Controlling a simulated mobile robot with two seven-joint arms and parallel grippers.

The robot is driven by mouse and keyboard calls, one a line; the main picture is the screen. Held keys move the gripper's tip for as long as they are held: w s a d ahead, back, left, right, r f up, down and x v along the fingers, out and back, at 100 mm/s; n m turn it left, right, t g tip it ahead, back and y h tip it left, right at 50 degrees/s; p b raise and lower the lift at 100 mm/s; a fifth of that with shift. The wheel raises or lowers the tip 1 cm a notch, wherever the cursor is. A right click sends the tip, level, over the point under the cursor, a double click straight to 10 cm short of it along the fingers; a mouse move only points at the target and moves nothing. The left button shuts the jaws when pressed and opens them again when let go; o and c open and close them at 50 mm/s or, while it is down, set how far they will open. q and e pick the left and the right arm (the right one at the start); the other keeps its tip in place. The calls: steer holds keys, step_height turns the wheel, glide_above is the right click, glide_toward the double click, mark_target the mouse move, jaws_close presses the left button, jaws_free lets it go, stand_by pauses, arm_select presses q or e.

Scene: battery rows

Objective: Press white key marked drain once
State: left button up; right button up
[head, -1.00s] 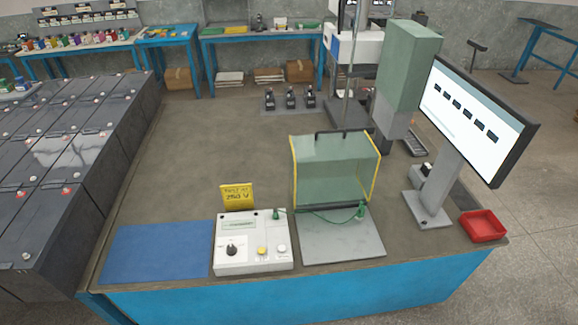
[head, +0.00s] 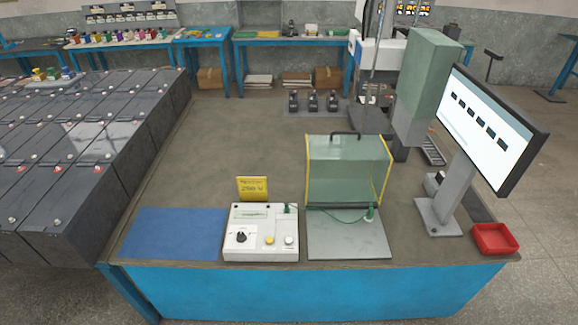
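A white control box (head: 261,233) stands near the front edge of the table. Its top has a black knob (head: 241,237), a yellow key (head: 269,240) and a white key (head: 289,240) at the right. The lettering by the keys is too small to read. A small display (head: 250,214) sits above them, and a green plug with a cable (head: 338,216) leads from the box toward the clear-walled cover. Neither of my grippers is in view.
A blue mat (head: 177,233) lies left of the box. A yellow sign (head: 252,188) stands behind the box. A monitor (head: 487,125) and red tray (head: 495,239) are at right.

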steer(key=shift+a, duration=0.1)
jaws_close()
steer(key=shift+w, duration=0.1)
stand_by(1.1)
